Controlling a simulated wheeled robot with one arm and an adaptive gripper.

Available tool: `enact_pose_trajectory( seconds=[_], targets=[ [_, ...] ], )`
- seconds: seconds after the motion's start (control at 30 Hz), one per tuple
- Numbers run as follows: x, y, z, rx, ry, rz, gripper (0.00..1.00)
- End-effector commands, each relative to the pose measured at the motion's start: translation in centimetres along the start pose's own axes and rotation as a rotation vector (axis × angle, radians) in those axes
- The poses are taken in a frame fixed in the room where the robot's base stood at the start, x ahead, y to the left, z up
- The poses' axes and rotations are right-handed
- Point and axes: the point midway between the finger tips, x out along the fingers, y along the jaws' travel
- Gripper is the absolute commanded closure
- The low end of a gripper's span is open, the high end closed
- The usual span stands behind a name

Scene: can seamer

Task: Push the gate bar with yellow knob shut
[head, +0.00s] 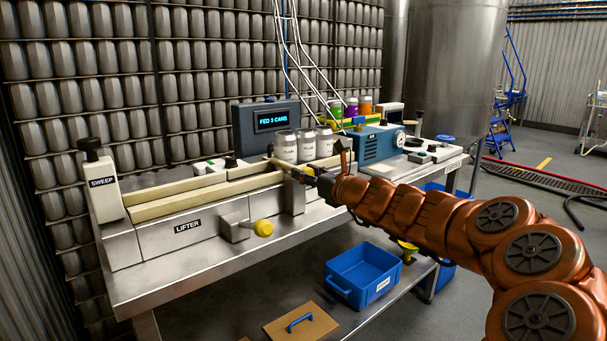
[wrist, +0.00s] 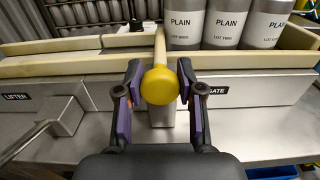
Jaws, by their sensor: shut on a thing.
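The gate bar shows in the wrist view as a narrow cream bar (wrist: 160,45) running away from me across the cream rails, just left of the first can. Its yellow knob (wrist: 159,86) faces me at the near end. My gripper (wrist: 158,92) has its two purple-padded fingers on either side of the knob and is shut on it. In the head view my gripper (head: 308,175) is at the front of the rails, by the near end of the bar (head: 281,164); the knob is hidden there. The GATE label (wrist: 217,90) is right of the knob.
Three plain cans (head: 285,147) stand on the track right of the bar. A lifter lever with its own yellow knob (head: 263,228) sticks out at left. A sweep block (head: 101,187) stands at the far left end. A blue machine (head: 374,146) is at right; a blue bin (head: 362,275) sits below.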

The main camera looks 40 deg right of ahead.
Motion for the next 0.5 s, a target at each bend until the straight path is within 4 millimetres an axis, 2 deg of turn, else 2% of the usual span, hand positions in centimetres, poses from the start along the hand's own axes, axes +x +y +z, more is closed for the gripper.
enact_pose_trajectory(
  seconds=[0.13, 0.17, 0.2, 0.37, 0.5],
  targets=[
    [0.02, 0.03, 0.25, 0.0, -0.004, 0.001, 1.0],
    [0.02, 0.04, 0.23, 0.0, -0.004, 0.001, 0.6],
    [0.03, 0.04, 0.2, 0.0, -0.003, 0.001, 0.55],
    [0.04, 0.05, 0.05, 0.0, 0.0, 0.001, 0.39],
    [0.04, 0.04, -0.03, 0.0, 0.001, 0.001, 0.38]
  ],
)
